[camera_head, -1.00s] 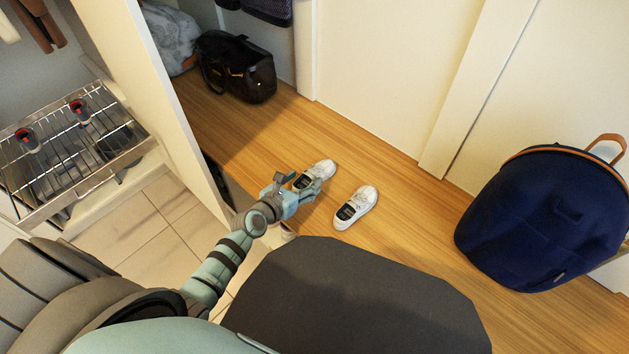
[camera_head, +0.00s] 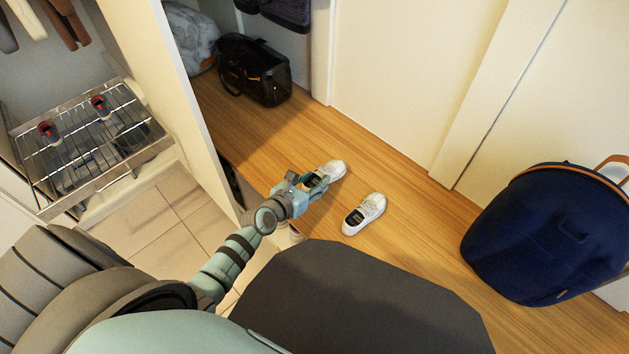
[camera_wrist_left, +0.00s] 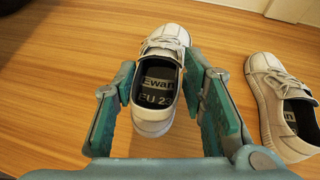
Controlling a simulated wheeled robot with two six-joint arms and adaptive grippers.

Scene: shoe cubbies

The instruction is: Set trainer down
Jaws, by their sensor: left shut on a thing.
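A white trainer (camera_head: 328,172) with a dark insole marked "Ewan" and "EU 23" is between the fingers of my left gripper (camera_head: 312,186). In the left wrist view the gripper (camera_wrist_left: 168,105) has a teal finger on each side of the trainer's heel (camera_wrist_left: 153,113), and the toe points away from me. The gripper is shut on this trainer. It is at or just above the wooden surface (camera_head: 260,150); I cannot tell whether the sole touches. A matching white trainer (camera_head: 364,214) stands beside it to the right, also in the left wrist view (camera_wrist_left: 280,105). My right gripper is not in view.
A black bag (camera_head: 255,70) stands at the back left and a navy backpack (camera_head: 545,235) at the right. A pale upright panel (camera_head: 195,110) edges the wood on the left. A wire rack (camera_head: 90,140) holds small dark red-lined shoes. Wood beyond the trainers is clear.

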